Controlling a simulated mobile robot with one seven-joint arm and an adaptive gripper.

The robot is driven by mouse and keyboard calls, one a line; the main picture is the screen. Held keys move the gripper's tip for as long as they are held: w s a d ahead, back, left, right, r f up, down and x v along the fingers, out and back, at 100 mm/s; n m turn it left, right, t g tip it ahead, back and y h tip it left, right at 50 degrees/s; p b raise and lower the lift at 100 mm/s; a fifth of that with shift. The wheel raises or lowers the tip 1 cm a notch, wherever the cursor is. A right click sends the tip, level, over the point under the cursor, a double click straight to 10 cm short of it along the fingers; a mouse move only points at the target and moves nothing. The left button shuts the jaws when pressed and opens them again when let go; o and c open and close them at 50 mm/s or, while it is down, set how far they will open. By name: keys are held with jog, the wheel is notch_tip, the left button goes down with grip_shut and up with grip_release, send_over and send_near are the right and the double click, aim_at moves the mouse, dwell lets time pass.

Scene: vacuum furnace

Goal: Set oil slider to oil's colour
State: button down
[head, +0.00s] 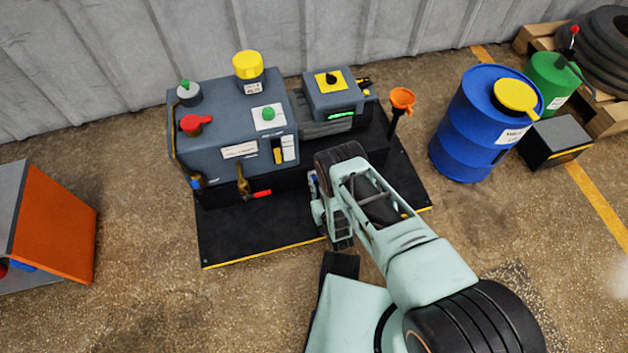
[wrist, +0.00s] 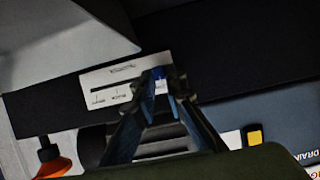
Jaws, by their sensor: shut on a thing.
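A white slider plate (wrist: 110,84) with a dark slot and small printed labels shows in the wrist view. The labels are too small to read. My gripper (wrist: 160,84) is shut on a small blue slider knob (wrist: 159,73) near the right part of this plate. In the head view my own arm hides most of the plate and the fingertips at the front of the pump unit. The grey pump unit (head: 218,110) carries a sight glass (head: 278,152) with yellow-amber oil beside a white strip. A yellow patch (wrist: 254,137) also shows in the wrist view.
A drain tap with a red handle (head: 262,194) sticks out at the left front. An orange funnel (head: 402,98) stands at the right, with a blue drum (head: 465,135) beyond it. The black base (head: 260,237) is bare in front.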

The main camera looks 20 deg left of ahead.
jog(key=shift+s+a, duration=0.1)
jog(key=shift+a, duration=0.25)
jog(key=c, duration=2)
grip_release()
jog(key=shift+o, duration=0.2)
jog(key=shift+d, duration=0.1)
notch_tip(320, 180, up, 10)
